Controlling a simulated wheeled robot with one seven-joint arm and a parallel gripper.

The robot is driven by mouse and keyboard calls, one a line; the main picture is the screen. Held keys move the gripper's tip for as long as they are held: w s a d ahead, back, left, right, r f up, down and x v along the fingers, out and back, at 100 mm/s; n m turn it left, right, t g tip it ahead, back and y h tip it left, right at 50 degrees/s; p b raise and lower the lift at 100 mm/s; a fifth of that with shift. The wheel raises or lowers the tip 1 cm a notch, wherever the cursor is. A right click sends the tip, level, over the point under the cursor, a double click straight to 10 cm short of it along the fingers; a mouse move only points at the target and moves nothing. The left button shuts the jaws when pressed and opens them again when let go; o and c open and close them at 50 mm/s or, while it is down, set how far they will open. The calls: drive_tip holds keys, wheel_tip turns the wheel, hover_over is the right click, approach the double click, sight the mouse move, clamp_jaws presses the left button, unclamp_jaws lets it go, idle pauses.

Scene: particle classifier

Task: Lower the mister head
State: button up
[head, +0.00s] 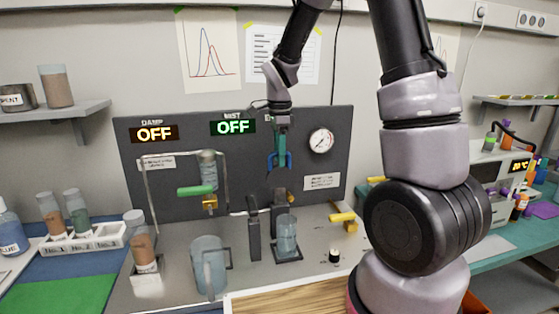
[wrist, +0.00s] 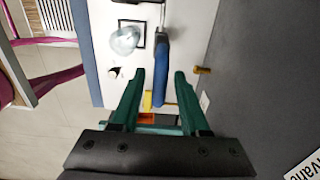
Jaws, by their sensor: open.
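A blue bar-shaped handle (wrist: 161,75) shows in the wrist view. It seems to belong to the mister head, though its mount is hard to make out. My gripper (wrist: 160,73) is open, with its green fingers on either side of the handle and a gap at each side. In the head view my gripper (head: 279,165) hangs in front of the grey panel (head: 338,170), above the dark upright post (head: 279,215). A clear glass vessel (head: 287,236) stands on a dark square base beside the post; it also shows in the wrist view (wrist: 125,40). The MIST display (head: 233,127) reads OFF.
The DAMP display (head: 154,134) reads OFF. A green-handled valve (head: 196,190) and a clear jug (head: 208,267) are to the left. A yellow-handled valve (head: 343,218) and black knob (head: 334,256) are to the right. A tube rack (head: 85,240) stands far left.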

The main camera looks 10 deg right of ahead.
clamp_jaws()
drive_tip(key=shift+s, duration=0.15)
drive_tip(key=shift+s+f, duration=0.1)
drive_tip(key=shift+s, duration=1.05)
drive_tip(key=shift+s+f, duration=0.25)
drive_tip(key=shift+s, duration=0.85)
